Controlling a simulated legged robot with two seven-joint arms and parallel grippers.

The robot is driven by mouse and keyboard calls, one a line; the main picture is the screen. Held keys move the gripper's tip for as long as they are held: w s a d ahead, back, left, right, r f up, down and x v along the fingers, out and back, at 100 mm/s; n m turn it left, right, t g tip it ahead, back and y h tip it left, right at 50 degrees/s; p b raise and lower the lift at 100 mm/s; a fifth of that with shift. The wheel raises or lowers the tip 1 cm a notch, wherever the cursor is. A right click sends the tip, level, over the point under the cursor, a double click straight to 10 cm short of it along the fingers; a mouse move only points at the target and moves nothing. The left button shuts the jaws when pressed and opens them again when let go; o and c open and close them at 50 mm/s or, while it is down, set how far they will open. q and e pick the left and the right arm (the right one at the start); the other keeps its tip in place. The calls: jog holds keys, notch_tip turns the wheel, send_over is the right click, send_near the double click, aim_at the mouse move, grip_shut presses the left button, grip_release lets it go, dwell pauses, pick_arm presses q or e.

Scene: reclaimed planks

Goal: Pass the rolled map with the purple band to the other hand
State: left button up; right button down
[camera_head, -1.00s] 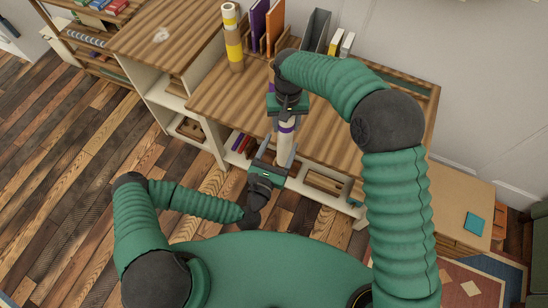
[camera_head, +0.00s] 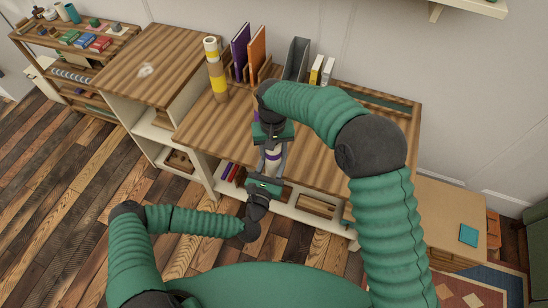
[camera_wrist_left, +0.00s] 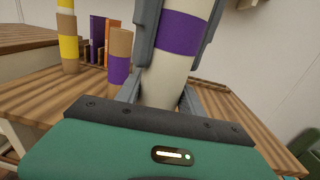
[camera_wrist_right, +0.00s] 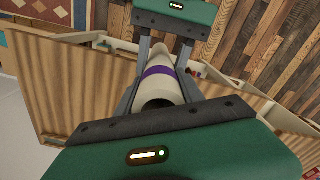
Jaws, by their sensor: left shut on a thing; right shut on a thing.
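The rolled map (camera_head: 272,157) is a cream tube with a purple band, held upright-ish in front of the desk. My right gripper (camera_head: 271,146) is shut on its upper part, from above. My left gripper (camera_head: 268,172) is shut on its lower part, from below. The map fills the middle of the left wrist view (camera_wrist_left: 166,75), with the purple band above the left gripper's base. The right wrist view shows the map's open end (camera_wrist_right: 160,98) near the right gripper, with the left gripper's green body (camera_wrist_right: 175,15) beyond. Fingers partly hide the map.
The desk (camera_head: 212,125) holds a yellow-banded roll (camera_head: 215,70), purple and orange folders (camera_head: 257,48) and a grey file holder (camera_head: 296,58). A brown roll with a purple lower part (camera_wrist_left: 119,62) stands there too. A low cabinet (camera_head: 150,75) is at left. Floor in front is clear.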

pick_arm(q)
jog(key=shift+c, duration=1.8)
pick_arm(e)
jog(key=c, duration=0.7)
grip_release()
jog(key=shift+o, duration=0.2)
